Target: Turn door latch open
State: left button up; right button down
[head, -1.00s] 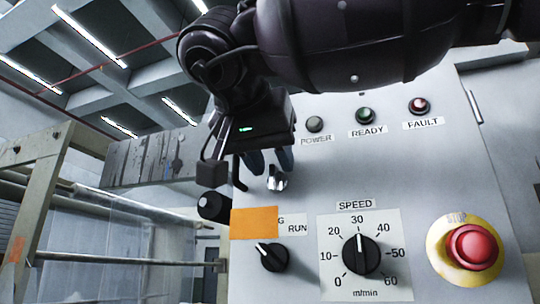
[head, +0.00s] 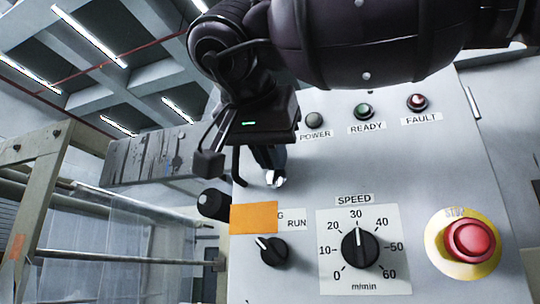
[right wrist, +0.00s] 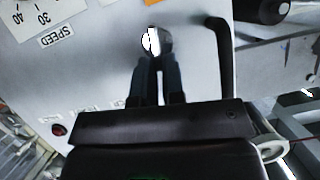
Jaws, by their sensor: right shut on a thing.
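The door latch (head: 274,181) is a small shiny metal piece on the grey cabinet door (head: 400,155), above the orange label. My right gripper (head: 271,165) reaches down to it from above, its fingers close together and shut on the latch. In the right wrist view the latch (right wrist: 156,41) shows bright at the fingertips of my right gripper (right wrist: 157,58). The fingers hide part of the latch, so its exact angle is hard to tell. My left gripper is not in view.
Below the latch are an orange label (head: 254,218), a black selector knob (head: 269,250) and a speed dial (head: 359,248). A red stop button (head: 473,241) sits at the right. Indicator lamps line the top. A black cylinder (head: 213,205) juts out at the left edge.

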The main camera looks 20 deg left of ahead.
aim_at(286, 176)
jog(key=m+y+b, duration=0.1)
jog(key=m+b, duration=0.1)
jog(key=d+f+m+t+y+b, duration=0.1)
jog(key=m+y+b, duration=0.1)
jog(key=m, duration=0.1)
jog(key=d+f+m+y+b, duration=0.1)
jog(key=m+b, duration=0.1)
jog(key=b, duration=0.1)
jog(key=shift+w+m+y, duration=0.1)
jog(key=shift+m+y, duration=0.2)
jog(key=shift+f+m+t+y+b, duration=0.2)
jog(key=shift+m+t+y+b, duration=0.4)
jog(key=shift+m, duration=0.5)
jog(key=shift+m+b, duration=0.3)
jog(key=shift+d+f, duration=0.1)
jog(key=shift+m+t+b, duration=0.5)
jog(key=shift+m+b, duration=0.05)
jog(key=shift+m, duration=0.45)
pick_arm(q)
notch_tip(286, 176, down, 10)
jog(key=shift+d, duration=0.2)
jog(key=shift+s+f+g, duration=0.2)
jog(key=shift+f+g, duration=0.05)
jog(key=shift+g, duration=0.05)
